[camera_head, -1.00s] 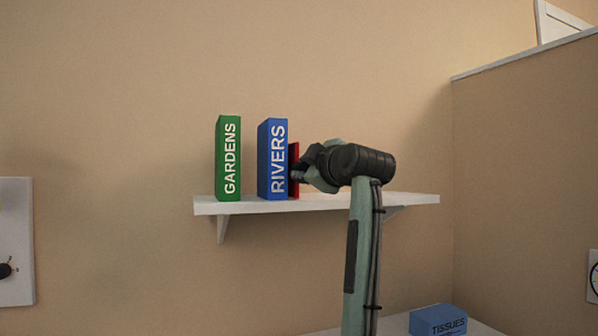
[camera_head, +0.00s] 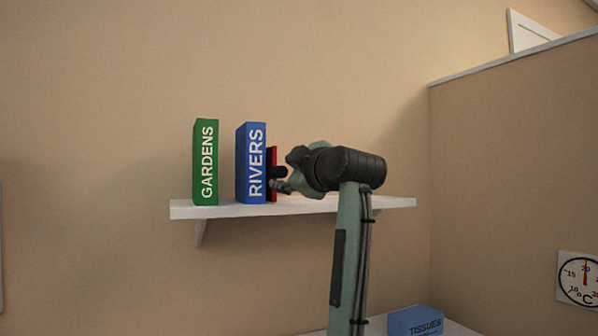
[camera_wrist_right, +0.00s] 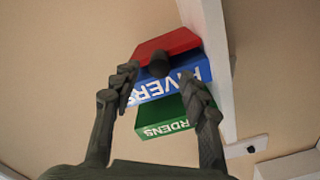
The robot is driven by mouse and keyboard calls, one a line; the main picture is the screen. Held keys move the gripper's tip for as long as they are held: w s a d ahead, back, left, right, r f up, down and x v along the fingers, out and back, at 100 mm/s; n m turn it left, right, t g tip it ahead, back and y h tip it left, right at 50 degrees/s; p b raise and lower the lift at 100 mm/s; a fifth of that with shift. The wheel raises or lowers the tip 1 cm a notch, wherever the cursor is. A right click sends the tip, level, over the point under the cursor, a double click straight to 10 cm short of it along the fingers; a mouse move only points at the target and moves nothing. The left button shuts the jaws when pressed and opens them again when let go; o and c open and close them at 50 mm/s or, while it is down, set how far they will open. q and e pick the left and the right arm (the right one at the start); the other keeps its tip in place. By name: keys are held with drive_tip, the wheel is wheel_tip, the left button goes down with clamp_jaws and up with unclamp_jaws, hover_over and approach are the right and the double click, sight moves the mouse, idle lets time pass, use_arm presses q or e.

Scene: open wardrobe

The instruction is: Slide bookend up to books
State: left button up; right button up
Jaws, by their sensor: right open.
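The red bookend (camera_head: 272,172) stands upright on the white shelf (camera_head: 300,206), close against the right side of the blue RIVERS book (camera_head: 250,163). A dark knob (camera_head: 280,172) sticks out from its right side. The green GARDENS book (camera_head: 205,162) stands further left, with a gap between the books. My right gripper (camera_head: 284,180) is open at the right of the bookend, by the knob. In the right wrist view, the open fingers of my right gripper (camera_wrist_right: 160,80) are spread on either side of the knob, below the red bookend (camera_wrist_right: 168,45). My left gripper is not in view.
The shelf is clear right of my gripper. A blue TISSUES box (camera_head: 415,321) sits on a lower white surface. A partition wall (camera_head: 500,180) with a round dial (camera_head: 580,280) stands at the right.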

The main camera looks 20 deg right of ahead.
drive_tip(key=s, duration=0.8)
drive_tip(key=shift+s+d, duration=0.15)
drive_tip(key=shift+s, duration=0.15)
